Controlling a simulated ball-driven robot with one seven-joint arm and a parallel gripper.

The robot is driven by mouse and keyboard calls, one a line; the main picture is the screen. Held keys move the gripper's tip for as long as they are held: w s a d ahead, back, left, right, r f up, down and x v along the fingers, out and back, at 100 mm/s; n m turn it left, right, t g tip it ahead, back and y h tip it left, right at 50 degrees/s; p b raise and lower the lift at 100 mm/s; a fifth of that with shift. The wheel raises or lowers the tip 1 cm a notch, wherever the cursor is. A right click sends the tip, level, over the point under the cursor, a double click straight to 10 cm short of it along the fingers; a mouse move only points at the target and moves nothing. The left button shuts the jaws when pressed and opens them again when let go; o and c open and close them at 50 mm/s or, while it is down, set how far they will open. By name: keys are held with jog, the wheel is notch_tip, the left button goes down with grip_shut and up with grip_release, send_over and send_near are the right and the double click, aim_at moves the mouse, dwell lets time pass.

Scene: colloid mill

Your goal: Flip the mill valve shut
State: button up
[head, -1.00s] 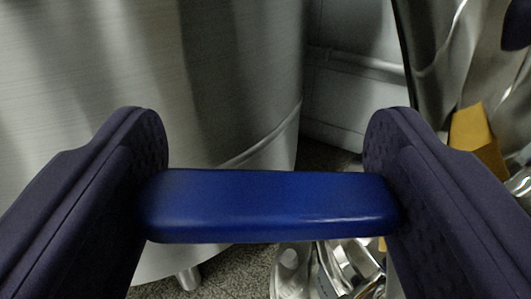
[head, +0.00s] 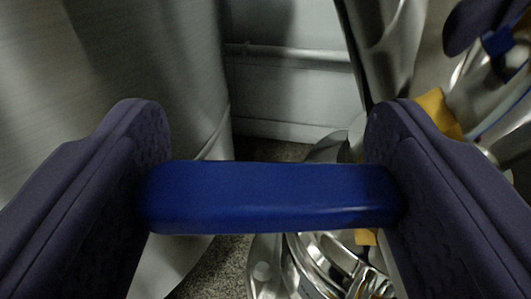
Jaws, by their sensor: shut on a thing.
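A blue valve handle (head: 265,197) lies level across the middle of the head view. My gripper (head: 266,180) is shut on it, with one dark purple finger pressed against each end. The handle hides what is directly behind it. Shiny metal mill parts (head: 335,265) show below and behind the handle. The valve body that the handle belongs to cannot be made out clearly.
A large brushed steel vessel (head: 100,60) fills the left side. A pale wall with a pipe (head: 290,52) stands behind. Polished metal parts and a yellow piece (head: 437,108) are close on the right. Speckled floor (head: 225,265) shows below.

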aim_at(269, 217)
jog(key=shift+d+h, duration=0.1)
jog(key=shift+h, duration=0.2)
jog(key=o, duration=1.5)
jog(key=shift+w, duration=0.1)
jog(key=s+p, duration=0.3)
jog(key=s, duration=0.4)
jog(key=shift+d, duration=0.1)
jog(key=shift+s, duration=0.45)
